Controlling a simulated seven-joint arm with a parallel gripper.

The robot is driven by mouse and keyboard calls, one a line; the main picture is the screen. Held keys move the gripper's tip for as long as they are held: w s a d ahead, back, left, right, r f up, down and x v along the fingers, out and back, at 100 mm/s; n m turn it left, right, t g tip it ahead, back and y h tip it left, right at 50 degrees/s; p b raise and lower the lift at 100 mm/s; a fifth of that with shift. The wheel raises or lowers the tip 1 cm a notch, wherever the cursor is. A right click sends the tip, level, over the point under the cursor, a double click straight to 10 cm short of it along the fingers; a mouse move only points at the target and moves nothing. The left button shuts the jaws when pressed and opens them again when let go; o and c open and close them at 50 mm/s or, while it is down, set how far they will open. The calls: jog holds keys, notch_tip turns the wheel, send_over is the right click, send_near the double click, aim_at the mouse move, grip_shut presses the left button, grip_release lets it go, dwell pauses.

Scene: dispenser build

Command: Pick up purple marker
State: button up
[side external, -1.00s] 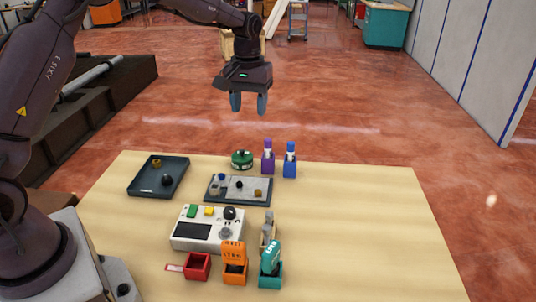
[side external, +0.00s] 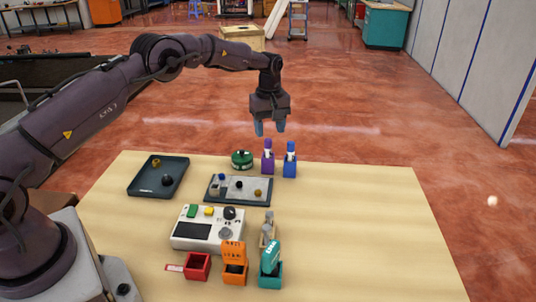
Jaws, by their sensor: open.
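The purple marker (side external: 267,147) stands upright in a purple holder (side external: 268,166) near the back edge of the table. It has a purple cap and a white band. A blue marker (side external: 291,150) stands upright in a blue holder (side external: 289,169) just to its right. My gripper (side external: 270,129) points downward and is open and empty. In the picture its fingertips show just above the purple marker's cap, with a small gap. How far apart they are in depth I cannot tell.
A dark tray (side external: 142,188) with small items and a green round object (side external: 242,159) lie left of the markers. A shallow board (side external: 214,199), a white control box (side external: 187,242) and red, orange and teal dispensers (side external: 271,273) stand nearer. The table's right side is clear.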

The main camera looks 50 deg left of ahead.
aim_at(268, 140)
jog(key=shift+w+a+f, duration=0.1)
jog(key=shift+a+f, duration=0.15)
jog(key=shift+f, duration=1.2)
jog(key=shift+a+f, duration=0.2)
jog(key=shift+f, duration=1.25)
jog(key=c, duration=0.9)
